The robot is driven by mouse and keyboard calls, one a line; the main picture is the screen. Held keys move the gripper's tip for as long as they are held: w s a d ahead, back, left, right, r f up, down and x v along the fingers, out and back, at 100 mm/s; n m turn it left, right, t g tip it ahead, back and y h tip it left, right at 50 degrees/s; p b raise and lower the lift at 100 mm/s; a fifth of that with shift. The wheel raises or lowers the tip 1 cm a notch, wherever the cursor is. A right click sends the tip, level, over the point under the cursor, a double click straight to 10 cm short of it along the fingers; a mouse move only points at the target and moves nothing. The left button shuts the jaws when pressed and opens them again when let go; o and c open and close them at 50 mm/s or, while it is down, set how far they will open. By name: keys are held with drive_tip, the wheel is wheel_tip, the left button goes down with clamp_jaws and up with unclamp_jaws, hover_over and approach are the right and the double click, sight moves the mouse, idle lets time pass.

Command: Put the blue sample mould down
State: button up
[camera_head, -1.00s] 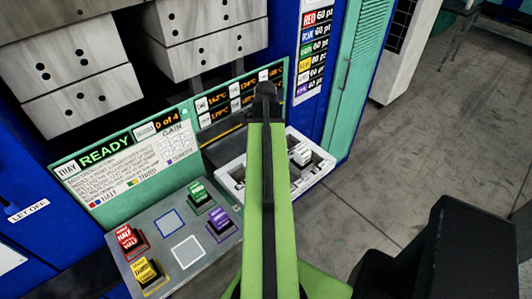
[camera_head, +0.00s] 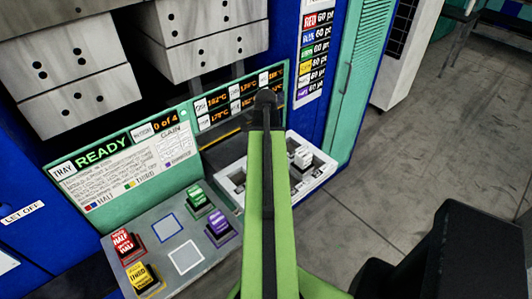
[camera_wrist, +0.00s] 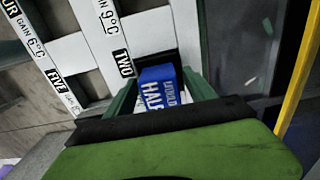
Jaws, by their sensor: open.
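The blue sample mould (camera_wrist: 160,88), with white lettering reading "HALF", shows in the wrist view between the two green fingers of my gripper (camera_wrist: 162,84). The gripper is open, with a finger on either side of the mould. The mould is at a dark slot of the white tray (camera_wrist: 72,52), beside the label "TWO". Whether its base rests on the slot floor cannot be told. In the head view my green arm hides the gripper and the mould; the white tray (camera_head: 322,168) shows beyond the arm.
A grey panel holds red (camera_head: 124,243), yellow (camera_head: 145,277), green (camera_head: 197,197) and purple (camera_head: 219,226) moulds, and empty blue (camera_head: 170,225) and white (camera_head: 185,257) outlined squares. A white block (camera_head: 302,158) stands in the tray. A sign (camera_head: 103,150) reads "READY", "0 of 4".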

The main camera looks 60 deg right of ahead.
wheel_tip(320, 180, up, 12)
drive_tip(key=p, duration=1.2)
drive_tip(key=shift+r, duration=0.15)
